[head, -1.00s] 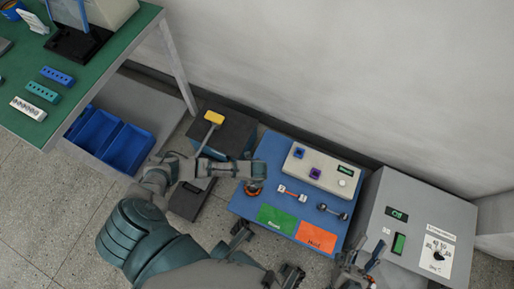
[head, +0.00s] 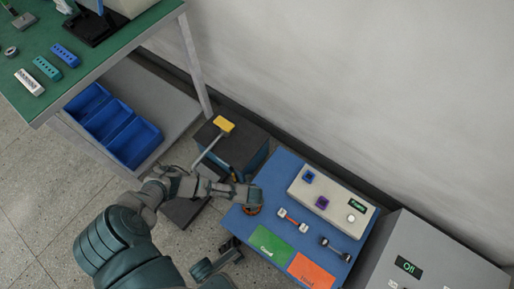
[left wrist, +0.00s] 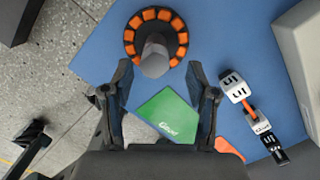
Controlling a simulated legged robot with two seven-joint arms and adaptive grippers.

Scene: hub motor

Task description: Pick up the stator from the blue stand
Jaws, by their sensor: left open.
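The stator (left wrist: 156,39), a dark ring with orange coils and a grey shaft-like piece at its middle, sits near the edge of the blue stand (left wrist: 95,50). In the head view the stator (head: 255,210) shows small at the left edge of the blue stand (head: 238,222), partly hidden by my left arm. My left gripper (left wrist: 160,68) is open and empty in the left wrist view, its two fingers apart and the stator beyond their tips. In the head view this gripper (head: 243,191) is close to the stator; contact cannot be told.
On the blue stand are a green card (head: 268,243), an orange card (head: 310,271), two small bar-shaped parts (head: 292,220) and a panel box (head: 330,203). A grey control box (head: 420,262) stands to the right. A yellow-topped tool (head: 223,124) rises behind my left arm.

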